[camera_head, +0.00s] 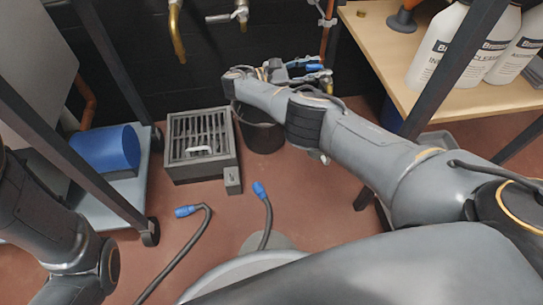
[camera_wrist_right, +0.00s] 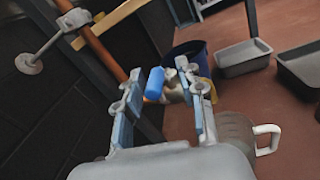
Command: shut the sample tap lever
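The sample tap appears to be the small fitting by the copper pipe (camera_wrist_right: 98,52), with a blue lever sleeve (camera_wrist_right: 153,83) and pale metal parts beside it. In the right wrist view the blue sleeve shows beyond and between the two blue-padded fingers of my right gripper (camera_wrist_right: 164,108). The fingers are apart and I see no clear contact with the sleeve. In the head view my right gripper (camera_head: 308,72) is at the upper middle, by the pipe, and its own arm partly hides the tap. My left arm shows at lower left; its gripper is out of view.
A black bucket (camera_head: 262,135) stands below the right gripper, beside a grated grey box (camera_head: 200,145). Two blue-ended hoses (camera_head: 187,211) lie on the red floor. A wooden shelf (camera_head: 385,50) with white bottles (camera_head: 437,50) is at right. Dark frame posts cross both sides.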

